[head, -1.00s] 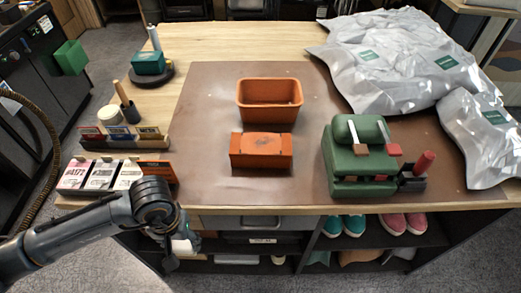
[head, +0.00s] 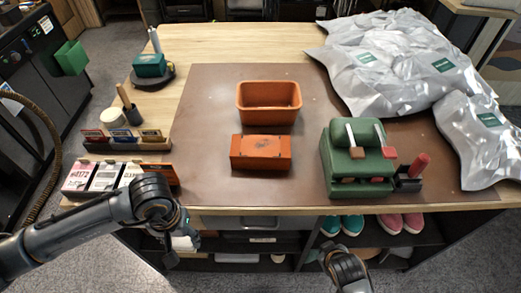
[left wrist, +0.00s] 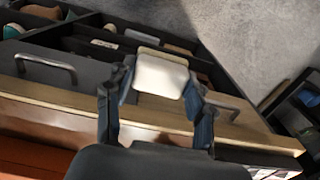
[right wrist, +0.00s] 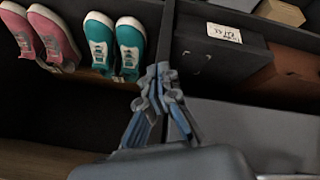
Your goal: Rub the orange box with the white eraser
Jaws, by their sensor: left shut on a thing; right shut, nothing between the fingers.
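The orange box (head: 261,153) is a closed block with a scuffed top, lying on the brown mat (head: 215,125) in front of an open orange bin (head: 269,102). My left gripper (head: 178,250) is low in front of the table's front edge, left of the box. In the left wrist view it is shut on the white eraser (left wrist: 161,76), with a finger on each side of it. The eraser is partly hidden by my arm in the head view. My right gripper (right wrist: 158,84) is shut and empty, low in front of the shelves; only my right wrist shows at the bottom of the head view.
Small cartons (head: 103,177) and card racks stand at the left edge. Shelves below hold teal shoes (head: 343,224) and pink shoes. The mat around the box is clear.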

